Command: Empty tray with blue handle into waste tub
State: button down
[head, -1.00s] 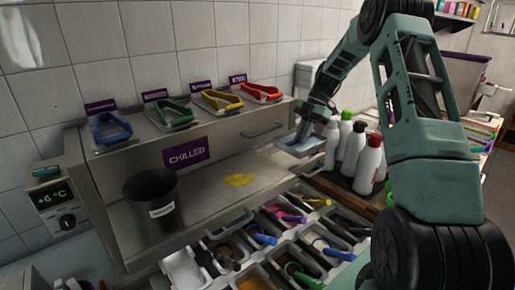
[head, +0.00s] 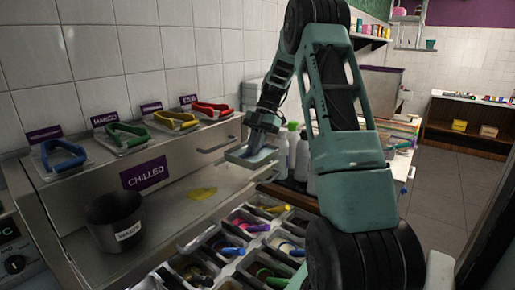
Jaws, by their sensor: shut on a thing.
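My gripper (head: 263,128) is shut on a small grey metal tray (head: 238,157) with a bluish part at the jaws. It holds the tray above the right end of the steel counter, beside the white bottles. The tray's inside and most of its handle are hard to make out. The black waste tub (head: 115,222) with a white label stands upright on the counter at the left, well apart from the tray. Its inside is dark.
Lids with blue (head: 62,155), green, yellow and red handles lie on the ledge above. A yellow spill (head: 202,194) marks the counter between tub and tray. Topping bins with coloured scoops (head: 252,228) line the front. Bottles (head: 293,150) stand right of the tray.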

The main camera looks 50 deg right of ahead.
jog(key=s+a+r+p, duration=0.1)
jog(key=a+r, duration=0.3)
jog(key=a, duration=0.9)
jog(key=s+a+r+p, duration=0.2)
jog(key=a+r+p, duration=0.1)
jog(key=a, duration=1)
jog(key=s+a+r+p, duration=0.1)
jog(key=a+r, duration=0.4)
jog(key=a, duration=0.9)
jog(key=shift+s+p, duration=0.15)
jog(key=shift+p, duration=0.3)
dwell(0.5)
